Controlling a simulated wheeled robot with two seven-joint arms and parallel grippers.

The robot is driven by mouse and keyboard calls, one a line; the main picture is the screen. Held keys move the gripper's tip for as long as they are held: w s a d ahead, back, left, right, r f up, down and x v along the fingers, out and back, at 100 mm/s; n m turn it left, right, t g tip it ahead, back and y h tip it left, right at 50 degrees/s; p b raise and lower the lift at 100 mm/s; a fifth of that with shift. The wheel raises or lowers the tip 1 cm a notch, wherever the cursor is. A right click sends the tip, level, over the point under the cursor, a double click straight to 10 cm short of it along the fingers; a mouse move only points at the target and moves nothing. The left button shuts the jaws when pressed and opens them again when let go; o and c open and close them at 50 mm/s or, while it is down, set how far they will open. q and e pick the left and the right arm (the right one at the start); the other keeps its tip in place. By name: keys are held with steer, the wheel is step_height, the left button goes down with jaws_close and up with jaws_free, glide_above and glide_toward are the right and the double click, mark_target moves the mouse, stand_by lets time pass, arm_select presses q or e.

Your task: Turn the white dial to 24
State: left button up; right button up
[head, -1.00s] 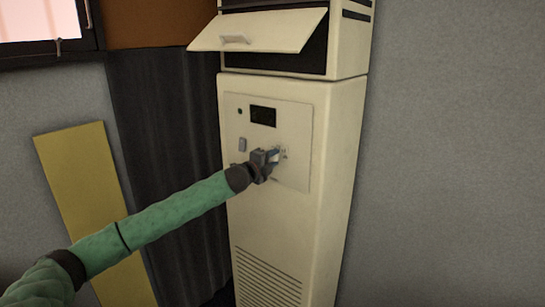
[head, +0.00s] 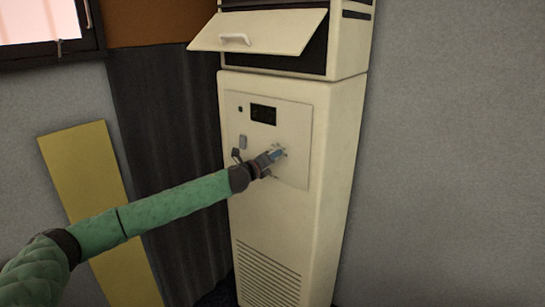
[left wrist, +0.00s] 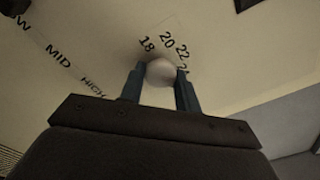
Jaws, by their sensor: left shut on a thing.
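The white dial (left wrist: 161,73) sits on the panel between the two fingertips of my left gripper (left wrist: 160,80) in the left wrist view. The gripper is shut on it. Printed numbers 18, 20 and 22 show around the dial, with another partly hidden after 22 by the right finger. Where the dial points cannot be told. In the head view my left gripper (head: 277,155) reaches the right part of the control panel (head: 295,120) and hides the dial. My right gripper is not in view.
The panel belongs to a tall cream cabinet unit (head: 335,190) with a dark display (head: 263,115) and a small switch (head: 243,142). A raised flap with a handle (head: 235,39) juts out above. A yellow board (head: 85,170) leans at left. Open floor space is little seen.

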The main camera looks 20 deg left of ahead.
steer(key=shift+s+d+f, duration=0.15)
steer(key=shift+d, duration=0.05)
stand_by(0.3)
arm_select(q)
steer(key=o, duration=0.9)
steer(key=b+v, duration=0.3)
steer(key=v, duration=0.4)
steer(key=shift+s+a, duration=0.2)
steer(key=shift+s, duration=0.1)
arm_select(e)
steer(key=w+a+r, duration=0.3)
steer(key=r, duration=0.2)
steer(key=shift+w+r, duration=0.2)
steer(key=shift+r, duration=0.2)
